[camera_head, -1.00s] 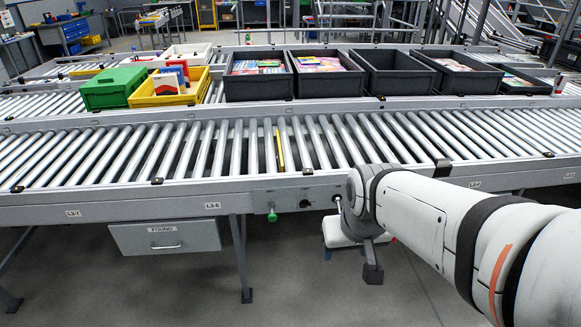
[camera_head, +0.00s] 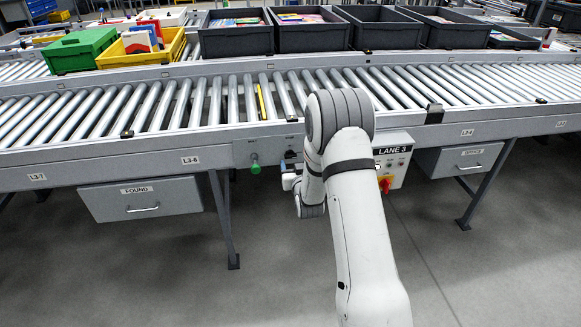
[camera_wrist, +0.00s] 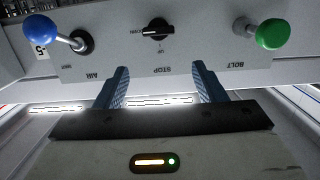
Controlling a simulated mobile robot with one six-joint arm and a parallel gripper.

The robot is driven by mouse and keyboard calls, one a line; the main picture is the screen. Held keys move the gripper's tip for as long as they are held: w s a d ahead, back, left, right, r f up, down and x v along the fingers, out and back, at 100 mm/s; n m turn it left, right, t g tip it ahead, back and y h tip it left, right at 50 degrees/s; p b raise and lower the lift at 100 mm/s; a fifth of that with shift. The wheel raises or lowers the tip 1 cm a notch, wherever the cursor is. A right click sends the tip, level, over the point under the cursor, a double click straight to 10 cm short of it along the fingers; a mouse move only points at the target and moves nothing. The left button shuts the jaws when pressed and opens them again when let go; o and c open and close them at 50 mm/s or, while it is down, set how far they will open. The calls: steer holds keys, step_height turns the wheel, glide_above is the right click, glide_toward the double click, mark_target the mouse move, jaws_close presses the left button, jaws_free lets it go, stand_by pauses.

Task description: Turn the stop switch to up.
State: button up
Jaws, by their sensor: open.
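The stop switch (camera_wrist: 157,29) is a small black rotary knob on a grey panel (camera_wrist: 200,62), with upside-down lettering in the wrist view. Its bar lies about level in the picture, in line with the DOWN mark on the left. The UP mark sits below the knob, above the word STOP. My gripper (camera_wrist: 160,70) is open and empty. Its two blue fingers point at the panel, on either side of the STOP label and apart from the knob.
A blue ball knob (camera_wrist: 40,30) on a lever, labelled AIR, and a green knob (camera_wrist: 272,34), labelled BOLT, flank the switch. In the head view a LANE 3 box (camera_head: 407,159) with a red switch (camera_head: 386,184) hangs right of my arm. A FOUND drawer (camera_head: 105,203) is at left.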

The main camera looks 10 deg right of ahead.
mark_target(290, 158)
steer(key=w+f+t, duration=0.1)
steer(key=w+f, duration=0.2)
steer(key=w, duration=0.5)
steer(key=shift+f+b, duration=0.35)
steer(key=shift+b, duration=0.1)
steer(key=c, duration=0.9)
steer(key=shift+a, duration=0.2)
steer(key=shift+c, duration=0.4)
steer(key=shift+d, duration=0.1)
